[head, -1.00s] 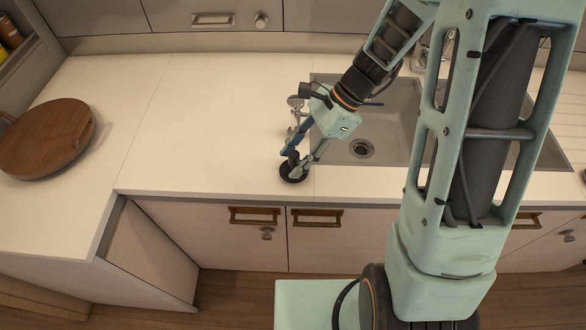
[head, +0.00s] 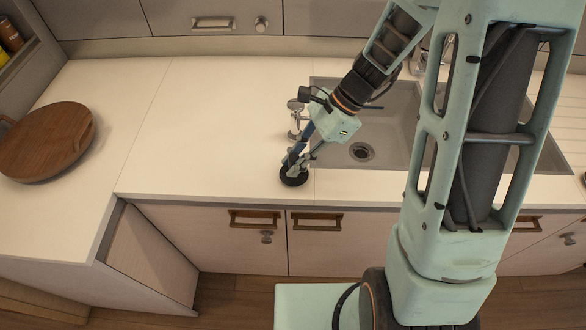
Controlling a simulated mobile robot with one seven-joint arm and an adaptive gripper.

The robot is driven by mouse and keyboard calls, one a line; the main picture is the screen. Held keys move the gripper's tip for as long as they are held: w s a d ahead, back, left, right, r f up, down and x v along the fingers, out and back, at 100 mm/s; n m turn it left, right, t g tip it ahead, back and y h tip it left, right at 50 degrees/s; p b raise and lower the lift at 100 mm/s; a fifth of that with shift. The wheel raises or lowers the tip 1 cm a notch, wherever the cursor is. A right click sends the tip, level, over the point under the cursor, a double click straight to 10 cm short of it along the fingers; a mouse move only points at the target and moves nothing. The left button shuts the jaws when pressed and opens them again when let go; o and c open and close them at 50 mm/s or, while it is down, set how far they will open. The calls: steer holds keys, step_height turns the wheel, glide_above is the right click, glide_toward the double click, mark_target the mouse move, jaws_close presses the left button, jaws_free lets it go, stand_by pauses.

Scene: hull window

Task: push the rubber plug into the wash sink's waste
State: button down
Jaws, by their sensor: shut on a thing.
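The black round rubber plug (head: 293,177) is at the counter's front part, left of the sink. My gripper (head: 294,165) is over it, pointing down, with its fingers shut on the plug's upper part. I cannot tell whether the plug touches the counter. The grey wash sink (head: 395,120) is set in the counter to the right of my gripper. Its waste (head: 361,151) is a round metal-rimmed opening in the sink floor and shows uncovered. My arm hides part of the sink.
A metal tap-like fitting (head: 296,115) stands behind my gripper at the sink's left edge. A round wooden board (head: 45,140) lies far left. The white counter (head: 200,130) between is clear. Drawers with handles (head: 255,218) are below the front edge.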

steer(key=shift+r+p, duration=0.6)
steer(key=shift+r, duration=0.05)
steer(key=shift+r+p, duration=3.5)
steer(key=shift+r, duration=0.95)
steer(key=w+d+m+t+h, duration=0.1)
steer(key=w+d+m+t, duration=0.85)
steer(key=w+d, duration=1.15)
step_height(320, 180, down, 19)
steer(key=s+d+m+g+b, duration=0.1)
steer(key=m+g+b, duration=0.1)
steer(key=b, duration=1.2)
steer(key=shift+d+f+g, duration=0.15)
steer(key=shift+d+g, duration=0.15)
steer(key=shift+g, duration=0.15)
